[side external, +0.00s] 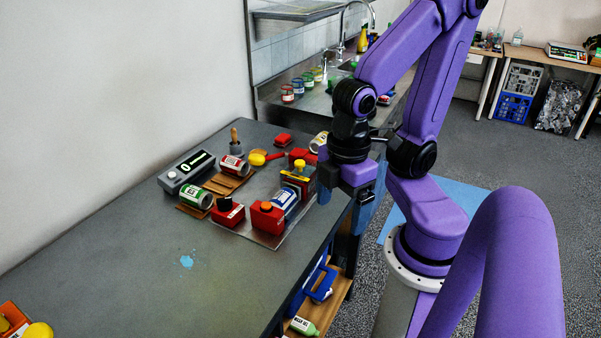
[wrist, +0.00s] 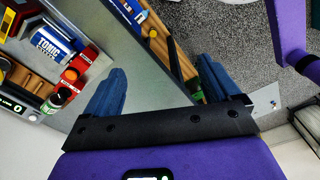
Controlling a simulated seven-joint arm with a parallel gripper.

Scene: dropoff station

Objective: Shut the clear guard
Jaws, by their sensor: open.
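I cannot pick out a clear guard in either view; it may be see-through, hidden by the arm or among the crowded items. My gripper (side external: 343,195) hangs at the bench's right edge, just right of the cluster of items. In the wrist view its two blue fingers (wrist: 160,82) are wide apart with nothing held between them. The bench edge and a wooden shelf below it show beyond the fingers. A grey device with a lit display (side external: 187,172) stands at the back left of the cluster; it also shows in the wrist view (wrist: 12,106).
A metal plate (side external: 247,235) carries red containers (side external: 268,217) and a blue-white can (side external: 285,202). A green can (side external: 196,198) and a red can (side external: 234,165) lie on wooden stands. The bench (side external: 130,250) is mostly clear at front left, with a blue spot (side external: 187,261).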

